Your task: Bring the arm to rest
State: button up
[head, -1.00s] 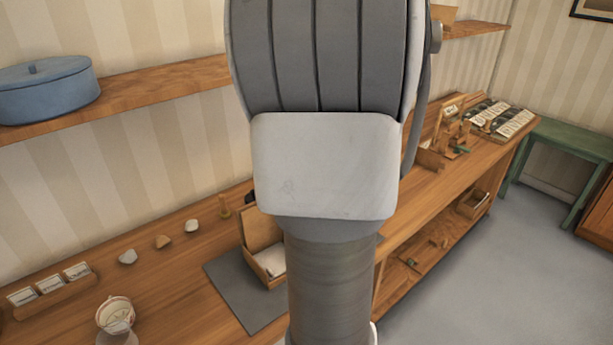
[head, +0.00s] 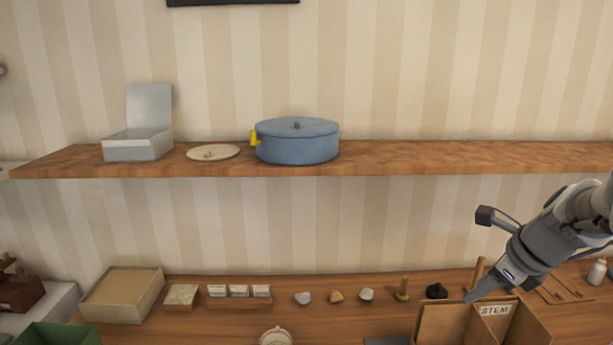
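My arm (head: 567,225) comes in from the right edge of the head view and slants down to the left. My gripper (head: 476,294) is at its lower end, in front of or over a wooden box (head: 440,322) with a divider lettered STEM (head: 495,310). I cannot tell whether it touches the box. Its fingers are seen too small and edge-on to tell whether they are open or shut. I see nothing held in it.
A shelf (head: 400,157) above the counter holds a blue lidded pot (head: 297,142), a plate (head: 213,153) and an open pale box (head: 140,147). On the counter are a cardboard box (head: 122,295), a card rack (head: 238,301), several stones (head: 336,296) and a round white vessel (head: 275,337).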

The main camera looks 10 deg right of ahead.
jog(key=s+a+r+n, duration=0.1)
jog(key=s+a+n, duration=0.5)
jog(key=a+n, duration=0.5)
jog(key=s+a+r+n, duration=0.1)
jog(key=s+a+n, duration=0.4)
jog(key=a+n, duration=0.7)
jog(key=shift+s+a+n, duration=0.2)
jog(key=shift+s+n, duration=0.2)
jog(key=shift+n, duration=3.1)
jog(key=shift+r, duration=0.1)
